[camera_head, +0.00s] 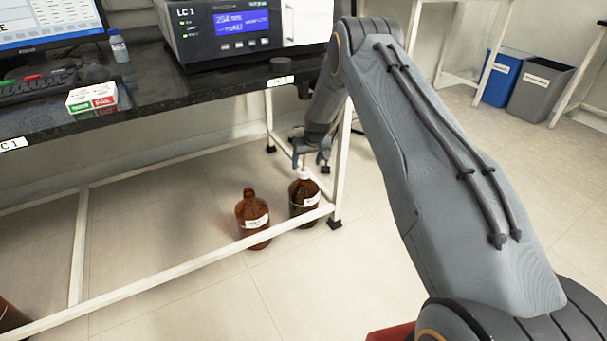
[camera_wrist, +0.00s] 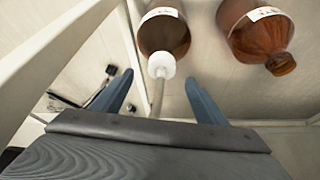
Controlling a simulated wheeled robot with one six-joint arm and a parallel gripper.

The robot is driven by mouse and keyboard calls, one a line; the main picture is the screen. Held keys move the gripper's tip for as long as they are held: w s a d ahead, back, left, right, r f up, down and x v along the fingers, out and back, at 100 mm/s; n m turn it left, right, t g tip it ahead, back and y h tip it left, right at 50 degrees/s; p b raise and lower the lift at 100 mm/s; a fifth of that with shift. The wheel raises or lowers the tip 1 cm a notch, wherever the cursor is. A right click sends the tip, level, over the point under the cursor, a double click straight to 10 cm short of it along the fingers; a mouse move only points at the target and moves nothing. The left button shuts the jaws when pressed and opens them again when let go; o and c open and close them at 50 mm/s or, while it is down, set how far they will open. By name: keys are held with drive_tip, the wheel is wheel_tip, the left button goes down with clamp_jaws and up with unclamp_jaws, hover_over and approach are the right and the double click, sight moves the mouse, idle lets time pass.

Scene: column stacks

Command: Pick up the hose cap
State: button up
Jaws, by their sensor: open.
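The white hose cap (camera_wrist: 161,65) sits on the mouth of a brown bottle (camera_wrist: 165,34) in the wrist view, with a pale hose running from it toward my gripper. It also shows small and white in the head view (camera_head: 304,173), on the right-hand brown bottle (camera_head: 304,199). My gripper (camera_wrist: 160,80) is open and empty of any grip, its two blue fingers on either side of the cap and hose in the picture. In the head view my gripper (camera_head: 311,158) is just above the cap. I cannot tell whether a finger touches it.
A second brown bottle (camera_head: 253,217) stands close to the left. A white table frame bar (camera_head: 190,261) runs in front of the bottles, and a table leg (camera_head: 341,165) stands to their right. The dark bench top (camera_head: 160,92) is overhead. Open floor lies in front.

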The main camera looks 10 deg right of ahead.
sight(304, 170)
drive_tip(key=b+x, duration=0.2)
drive_tip(key=x, duration=0.3)
drive_tip(key=shift+a+f, duration=0.1)
drive_tip(key=shift+f, duration=0.05)
drive_tip(key=c, duration=1.1)
drive_tip(key=shift+c, duration=0.2)
drive_tip(key=shift+r, duration=0.8)
wheel_tip(304, 170, up, 3)
drive_tip(key=shift+f+p, duration=0.15)
drive_tip(key=shift+p, duration=0.65)
drive_tip(key=s+p, duration=0.6)
drive_tip(key=p, duration=0.3)
drive_tip(key=s+d+p, duration=0.1)
drive_tip(key=s+p, duration=0.5)
drive_tip(key=p, duration=0.4)
drive_tip(key=s+d+p, duration=0.1)
drive_tip(key=s+p, duration=0.5)
drive_tip(key=p, duration=0.4)
drive_tip(key=shift+d+f, duration=0.1)
drive_tip(key=shift+f, duration=0.15)
